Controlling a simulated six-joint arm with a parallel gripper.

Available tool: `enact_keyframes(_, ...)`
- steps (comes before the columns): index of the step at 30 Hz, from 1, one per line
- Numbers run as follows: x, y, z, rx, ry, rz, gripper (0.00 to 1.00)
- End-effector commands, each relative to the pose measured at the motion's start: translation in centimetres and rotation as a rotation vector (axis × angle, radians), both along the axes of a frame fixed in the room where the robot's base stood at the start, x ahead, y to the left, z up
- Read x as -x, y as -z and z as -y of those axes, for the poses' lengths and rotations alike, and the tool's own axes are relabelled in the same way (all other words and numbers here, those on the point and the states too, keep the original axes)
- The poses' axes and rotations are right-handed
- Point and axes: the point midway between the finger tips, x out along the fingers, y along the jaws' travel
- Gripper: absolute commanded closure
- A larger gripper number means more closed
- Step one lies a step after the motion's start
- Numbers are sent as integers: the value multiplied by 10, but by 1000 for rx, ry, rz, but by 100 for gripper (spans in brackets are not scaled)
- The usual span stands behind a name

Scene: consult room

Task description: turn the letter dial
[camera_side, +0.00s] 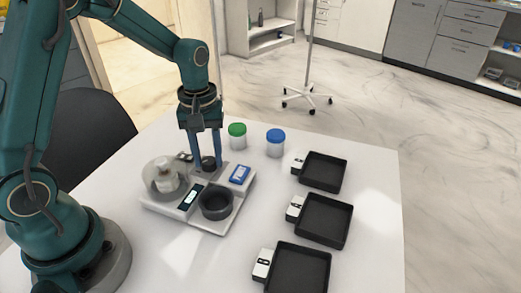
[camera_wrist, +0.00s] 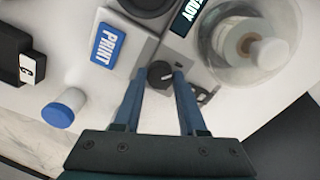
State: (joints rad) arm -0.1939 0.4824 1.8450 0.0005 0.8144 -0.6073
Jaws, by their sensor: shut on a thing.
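The letter dial (camera_wrist: 160,73) is a small dark round knob with a pale mark, on a light grey label machine (camera_side: 224,222). My gripper (camera_wrist: 160,80) points down with its two blue fingers on either side of the dial, shut on it. In the side view the dial (camera_side: 208,163) sits between the fingertips of my gripper (camera_side: 207,168). The machine also carries a blue PRINT button (camera_wrist: 109,46), a small screen reading READY, only partly in the wrist view (camera_wrist: 187,18), a dark round cup (camera_side: 216,205) and a clear round dome (camera_side: 163,176).
A green-lidded jar (camera_side: 237,136) and a blue-lidded jar (camera_side: 275,142) stand behind the machine. Three black trays (camera_side: 347,172) (camera_side: 350,222) (camera_side: 327,268) with white tags line the table's right side. A dark chair (camera_side: 92,130) stands at the left.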

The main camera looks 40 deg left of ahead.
Motion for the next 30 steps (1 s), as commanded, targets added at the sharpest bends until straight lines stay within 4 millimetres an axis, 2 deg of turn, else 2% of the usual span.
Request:
enact_keyframes(8, 0, 0, 0, 1, -2, 1, 100)
enact_keyframes(9, 0, 0, 0, 1, -2, 1, 52)
enact_keyframes(11, 0, 0, 0, 1, -2, 1, 29)
enact_keyframes(23, 0, 0, 0, 1, 29, 1, 29)
enact_keyframes(30, 0, 0, 0, -1, 242, 1, 29)
